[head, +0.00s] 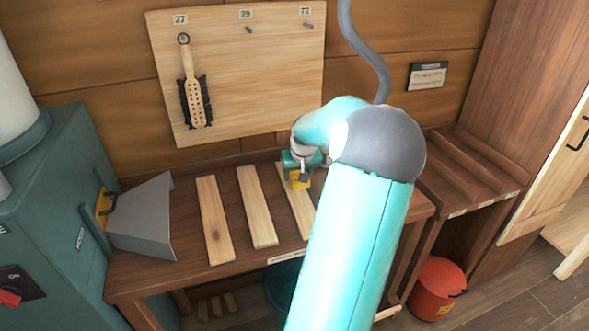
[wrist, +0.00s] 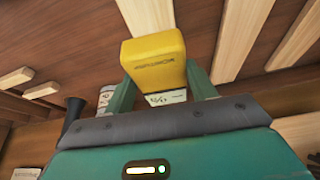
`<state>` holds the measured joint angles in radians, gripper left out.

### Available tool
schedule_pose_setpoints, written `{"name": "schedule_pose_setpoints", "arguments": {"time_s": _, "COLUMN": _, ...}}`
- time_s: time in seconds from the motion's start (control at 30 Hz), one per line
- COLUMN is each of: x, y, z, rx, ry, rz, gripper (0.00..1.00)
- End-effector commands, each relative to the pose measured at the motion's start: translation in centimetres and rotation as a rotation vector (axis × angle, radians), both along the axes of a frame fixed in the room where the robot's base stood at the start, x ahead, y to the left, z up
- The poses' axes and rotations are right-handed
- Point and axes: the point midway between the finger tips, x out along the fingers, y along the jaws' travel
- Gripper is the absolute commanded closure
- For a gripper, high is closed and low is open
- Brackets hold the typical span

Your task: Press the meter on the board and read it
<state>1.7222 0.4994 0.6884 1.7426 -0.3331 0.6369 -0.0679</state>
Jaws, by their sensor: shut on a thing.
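My gripper (head: 301,170) is shut on a yellow meter (head: 300,181), over the rightmost of three pale boards on the brown bench. In the wrist view, the yellow meter (wrist: 154,58) sits between my gripper's green fingers (wrist: 160,90). A small white display (wrist: 166,97) with dark marks shows below its yellow body; I cannot read the marks surely. The right board (head: 294,203) is partly hidden by my arm. The middle board (head: 257,207) and left board (head: 215,220) lie bare. I cannot tell whether the meter touches the board.
A wooden wall panel (head: 265,80) bears tags 27, 29 and 72; a dark-edged tool (head: 194,90) hangs under 27. A green machine (head: 60,220) with a grey hood (head: 143,220) stands left. A slatted rack (head: 470,175) is at right, with a red bucket (head: 438,288) below.

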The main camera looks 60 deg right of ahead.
Motion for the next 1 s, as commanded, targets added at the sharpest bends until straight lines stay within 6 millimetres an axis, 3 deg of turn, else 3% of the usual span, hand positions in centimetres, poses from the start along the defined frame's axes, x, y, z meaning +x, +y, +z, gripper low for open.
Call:
{"name": "schedule_pose_setpoints", "arguments": {"time_s": 0.43, "x": 0.0, "y": 0.0, "z": -4.3, "rx": -0.001, "ry": -0.001, "rz": 0.000, "gripper": 0.71}}
{"name": "schedule_pose_setpoints", "arguments": {"time_s": 1.0, "x": 0.4, "y": 0.0, "z": -4.9, "rx": -0.002, "ry": -0.001, "rz": 0.000, "gripper": 0.71}}
